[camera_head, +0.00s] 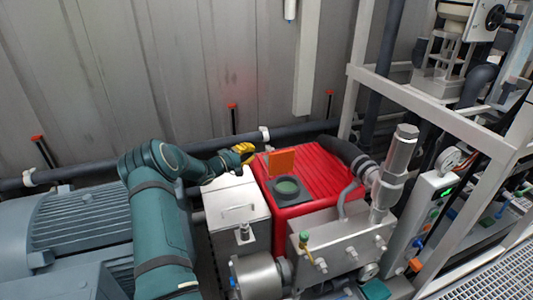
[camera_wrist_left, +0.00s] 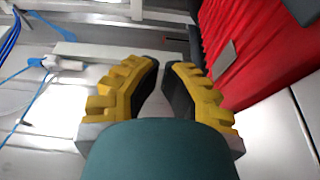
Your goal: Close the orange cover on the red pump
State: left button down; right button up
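The orange cover (camera_head: 281,162) stands upright on top of the red pump (camera_head: 318,166), open, behind a dark square plate with a round greenish port (camera_head: 288,187). My left gripper (camera_head: 246,152), with yellow fingers, is just left of the pump's top and left of the cover, apart from it. In the left wrist view its fingers (camera_wrist_left: 161,82) have dark pads with a narrow gap between the tips and nothing held. The red pump's ribbed side (camera_wrist_left: 262,45) shows at the right there; the orange cover does not. My right gripper is in neither view.
A pale metal box (camera_head: 236,205) stands below my left gripper, left of the pump. Metal fittings (camera_head: 345,245) stand in front of the pump. A dark hose (camera_head: 345,150) bends at its right. Dark pipes run behind along the wall.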

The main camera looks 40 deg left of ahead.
aim_at(280, 160)
pick_arm(q)
jog(key=w+d, duration=0.4)
jog(key=w, duration=0.3)
jog(key=shift+d+b, duration=0.4)
